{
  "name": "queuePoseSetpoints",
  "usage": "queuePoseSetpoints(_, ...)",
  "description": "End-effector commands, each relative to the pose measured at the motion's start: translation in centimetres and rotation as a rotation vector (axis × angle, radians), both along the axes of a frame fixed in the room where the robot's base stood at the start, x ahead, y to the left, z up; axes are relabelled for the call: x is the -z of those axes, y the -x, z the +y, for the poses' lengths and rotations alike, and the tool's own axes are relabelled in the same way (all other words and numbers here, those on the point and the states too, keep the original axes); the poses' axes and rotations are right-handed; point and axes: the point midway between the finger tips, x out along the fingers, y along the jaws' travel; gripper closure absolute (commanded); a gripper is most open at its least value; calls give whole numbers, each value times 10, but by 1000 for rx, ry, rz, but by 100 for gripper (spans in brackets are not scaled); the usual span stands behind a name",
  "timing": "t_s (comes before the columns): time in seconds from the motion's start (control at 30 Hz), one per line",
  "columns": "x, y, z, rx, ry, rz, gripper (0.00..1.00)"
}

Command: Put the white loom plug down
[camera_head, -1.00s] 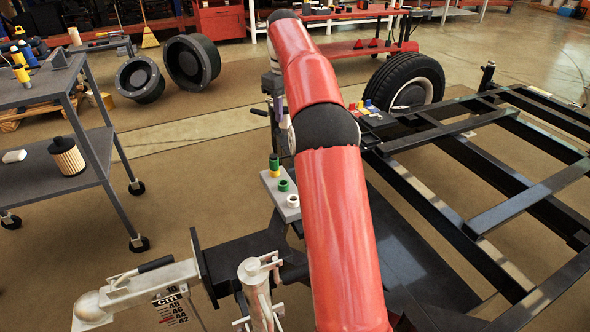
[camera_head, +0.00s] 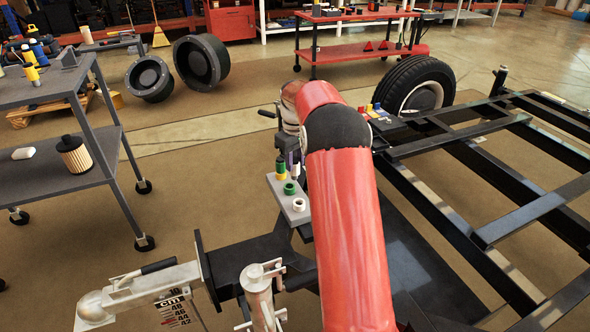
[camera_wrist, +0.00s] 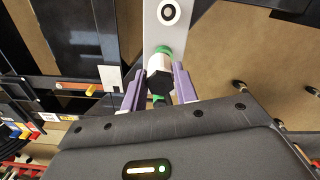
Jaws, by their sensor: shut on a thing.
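My gripper (camera_wrist: 160,82) has purple fingers, shut on the white loom plug (camera_wrist: 158,64), a white piece with a dark part, in the wrist view. In the head view my gripper (camera_head: 291,158) is low over the grey socket plate (camera_head: 275,187), largely hidden by my red arm. A green ring (camera_wrist: 163,49) shows just past the plug, and a white ring (camera_wrist: 168,13) further along the plate. In the head view a green plug (camera_head: 281,161) stands in a yellow ring beside my gripper. I cannot tell whether the held plug touches the plate.
The black trailer frame (camera_head: 450,200) fills the right. Small coloured parts (camera_head: 374,109) lie behind the plate, near a wheel (camera_head: 417,85). A grey cart (camera_head: 60,180) with a filter (camera_head: 74,154) stands at left. Open floor lies between cart and plate.

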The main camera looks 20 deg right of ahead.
Motion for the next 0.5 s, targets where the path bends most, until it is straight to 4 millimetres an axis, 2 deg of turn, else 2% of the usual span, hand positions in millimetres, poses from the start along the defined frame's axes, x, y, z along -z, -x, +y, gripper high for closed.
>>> queuePoseSetpoints(0.1, 21, 1, 0, 0, -1, 6, 98)
queuePoseSetpoints(0.2, 32, 0, 0, 0, 0, 3, 98)
queuePoseSetpoints(0.5, 35, 0, 0, 0, -1, 1, 98)
